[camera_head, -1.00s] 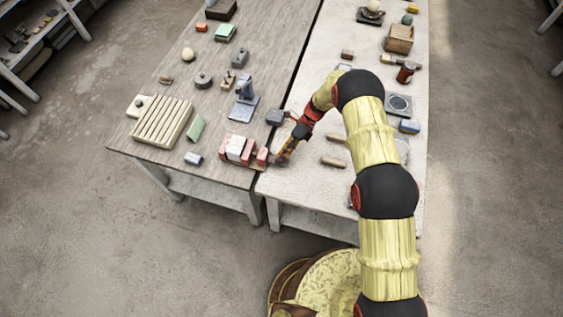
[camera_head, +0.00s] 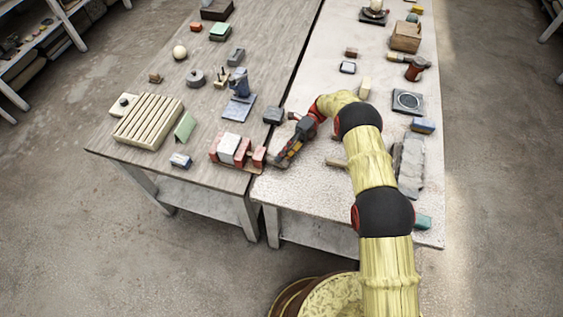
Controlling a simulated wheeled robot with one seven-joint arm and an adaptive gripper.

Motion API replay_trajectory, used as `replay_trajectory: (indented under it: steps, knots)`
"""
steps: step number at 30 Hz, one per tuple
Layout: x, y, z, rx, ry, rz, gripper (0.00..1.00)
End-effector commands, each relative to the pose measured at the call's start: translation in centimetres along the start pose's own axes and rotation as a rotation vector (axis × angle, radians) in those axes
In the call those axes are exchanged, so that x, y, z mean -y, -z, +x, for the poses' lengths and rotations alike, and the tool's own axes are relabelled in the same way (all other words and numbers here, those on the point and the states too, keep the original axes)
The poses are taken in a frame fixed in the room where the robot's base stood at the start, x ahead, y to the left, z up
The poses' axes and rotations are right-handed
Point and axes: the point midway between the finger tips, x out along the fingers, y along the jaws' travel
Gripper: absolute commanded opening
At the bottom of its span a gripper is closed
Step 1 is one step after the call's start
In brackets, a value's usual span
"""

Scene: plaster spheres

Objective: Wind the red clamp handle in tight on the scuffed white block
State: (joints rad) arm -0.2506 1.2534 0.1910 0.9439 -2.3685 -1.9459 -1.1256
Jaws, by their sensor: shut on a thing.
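The clamp, with red upright blocks (camera_head: 259,157) on a low base, stands near the front right corner of the wooden table. The white block (camera_head: 229,148) stands between its red jaws; scuffs are too small to make out. My gripper (camera_head: 277,160) is at the clamp's right end, pointing down and left, over the seam between the two tables. It is shut on the red clamp handle, which is mostly hidden by the fingers. I cannot tell whether the jaw presses on the white block.
A dark grey block (camera_head: 273,115) stands close behind my gripper. A blue-grey stand (camera_head: 239,95), green wedge (camera_head: 185,126) and slatted cream board (camera_head: 148,121) stand left and behind. A grey slab (camera_head: 411,165) lies right of my arm. The pale table's front is mostly clear.

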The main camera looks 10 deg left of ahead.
Motion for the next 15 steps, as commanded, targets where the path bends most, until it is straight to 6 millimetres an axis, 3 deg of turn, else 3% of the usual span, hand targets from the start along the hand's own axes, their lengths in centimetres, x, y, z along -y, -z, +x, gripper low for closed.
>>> replay_trajectory:
  steps: [15]
  knots:
    - [0.07,-0.11,-0.03,0.002,-0.035,0.015,0.01]
